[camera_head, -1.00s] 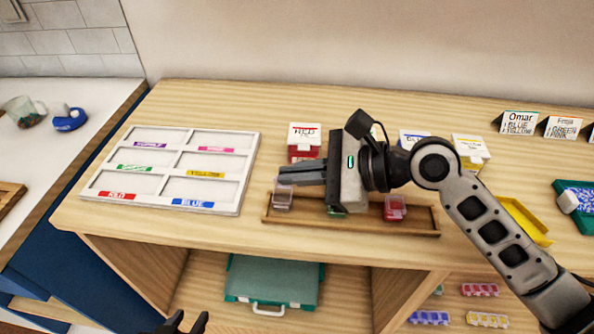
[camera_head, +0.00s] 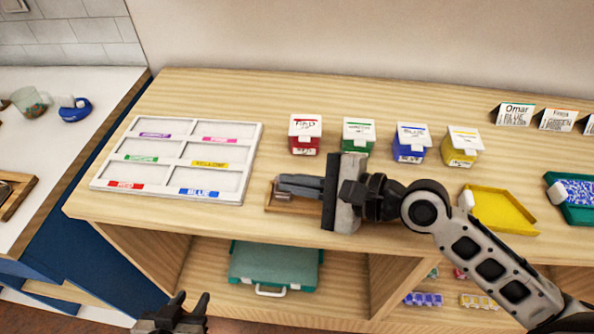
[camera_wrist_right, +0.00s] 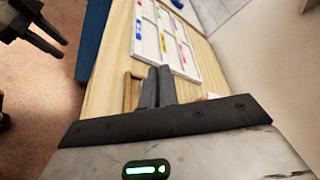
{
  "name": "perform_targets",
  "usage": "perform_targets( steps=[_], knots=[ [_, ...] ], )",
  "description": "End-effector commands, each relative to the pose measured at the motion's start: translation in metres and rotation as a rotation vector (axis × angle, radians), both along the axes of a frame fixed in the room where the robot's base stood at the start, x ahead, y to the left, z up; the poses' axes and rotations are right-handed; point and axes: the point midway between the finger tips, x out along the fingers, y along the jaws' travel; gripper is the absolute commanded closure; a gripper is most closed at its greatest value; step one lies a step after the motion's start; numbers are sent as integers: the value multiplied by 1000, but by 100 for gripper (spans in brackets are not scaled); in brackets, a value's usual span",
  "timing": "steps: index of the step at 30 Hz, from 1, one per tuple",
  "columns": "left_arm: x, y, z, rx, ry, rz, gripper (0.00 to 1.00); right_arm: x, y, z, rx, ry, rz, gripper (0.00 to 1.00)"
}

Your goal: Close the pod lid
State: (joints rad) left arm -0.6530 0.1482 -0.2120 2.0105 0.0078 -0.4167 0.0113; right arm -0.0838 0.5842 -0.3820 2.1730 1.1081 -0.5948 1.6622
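My right gripper (camera_head: 281,186) points left over the wooden rack (camera_head: 272,208) near the table's front edge. Its two fingers lie close together and look shut, with nothing seen between them; they also look shut in the right wrist view (camera_wrist_right: 159,72). The gripper and arm cover most of the rack, so the small clear pods and their lids cannot be made out now. I cannot tell whether the fingers touch a pod. My left gripper (camera_head: 192,296) is low in front of the shelf, with its fingers apart and empty; it also shows in the right wrist view (camera_wrist_right: 62,48).
A white sorting tray (camera_head: 252,160) lies to the left. Lidded bead boxes, red (camera_head: 305,145), green (camera_head: 357,138), blue (camera_head: 408,152) and yellow (camera_head: 458,157), stand behind my right gripper. A yellow tray (camera_head: 500,212) lies right, near my forearm. A teal case (camera_head: 275,265) is on the shelf below.

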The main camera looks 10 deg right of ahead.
Motion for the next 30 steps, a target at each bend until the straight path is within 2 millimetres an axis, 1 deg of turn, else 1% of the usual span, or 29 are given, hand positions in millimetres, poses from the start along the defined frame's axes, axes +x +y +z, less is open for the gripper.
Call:
perform_targets(
  steps=[9,23,24,25,26,30],
  knots=[
    [1,-1,0,-7,-2,5,66,-4,1,-5,-34,-101,1,100],
    [-2,-2,-1,-8,4,4,66,-4,1,-5,-38,-114,1,100],
    [-3,-2,-1,-9,5,5,66,-4,1,-5,-38,-114,1,89],
    [-3,-2,-1,-9,6,5,66,-4,1,-5,-38,-114,1,81],
    [-3,-2,-1,-9,6,5,66,-4,1,-5,-38,-114,1,75],
    [-3,-2,-1,-8,5,4,66,-4,1,-5,-37,-114,0,75]
  ],
)
